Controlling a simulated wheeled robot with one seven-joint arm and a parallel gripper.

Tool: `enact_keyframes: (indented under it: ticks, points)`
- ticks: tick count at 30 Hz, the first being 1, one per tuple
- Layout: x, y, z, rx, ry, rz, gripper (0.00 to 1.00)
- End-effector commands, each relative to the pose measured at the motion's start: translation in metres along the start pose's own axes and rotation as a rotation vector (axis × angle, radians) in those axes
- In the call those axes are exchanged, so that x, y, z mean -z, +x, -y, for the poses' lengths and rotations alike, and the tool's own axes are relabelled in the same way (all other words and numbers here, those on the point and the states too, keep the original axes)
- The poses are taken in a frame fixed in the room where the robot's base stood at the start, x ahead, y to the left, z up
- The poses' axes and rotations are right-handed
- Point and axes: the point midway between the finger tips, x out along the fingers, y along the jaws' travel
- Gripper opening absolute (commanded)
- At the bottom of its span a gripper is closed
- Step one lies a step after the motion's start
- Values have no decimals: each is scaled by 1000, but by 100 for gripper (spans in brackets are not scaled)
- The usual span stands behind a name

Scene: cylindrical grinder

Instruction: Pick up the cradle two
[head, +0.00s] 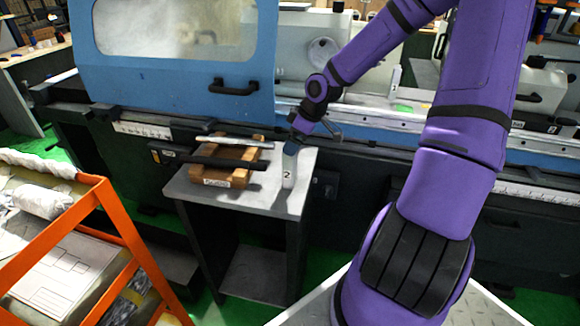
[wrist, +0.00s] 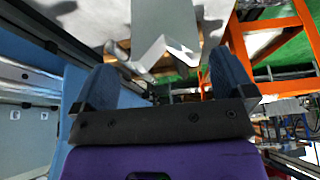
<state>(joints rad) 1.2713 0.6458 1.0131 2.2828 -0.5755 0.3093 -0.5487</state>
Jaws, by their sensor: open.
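Cradle two (head: 288,172) is a narrow grey upright block with a "2" label, standing on the right part of a small grey table (head: 262,197). My gripper (head: 294,144) is just above its top, pointing down. In the wrist view, the grey block (wrist: 166,20) with a V-shaped notched end lies beyond and between the two blue fingers of my gripper (wrist: 165,62). The fingers are apart, with nothing held between them. Whether they touch the block cannot be told.
A wooden stand (head: 231,179) with dark and metal bars across it sits left of the block on the same table. The blue grinder door (head: 180,78) and machine bed are behind. An orange-framed cart (head: 118,216) stands at the left.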

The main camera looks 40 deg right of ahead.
Motion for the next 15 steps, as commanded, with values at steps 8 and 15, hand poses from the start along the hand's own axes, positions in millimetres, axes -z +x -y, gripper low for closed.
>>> enact_keyframes:
  ticks: [8,15]
  points:
    - [2,29,8,3,-4,1,100]
    - [2,46,7,2,-1,1,100]
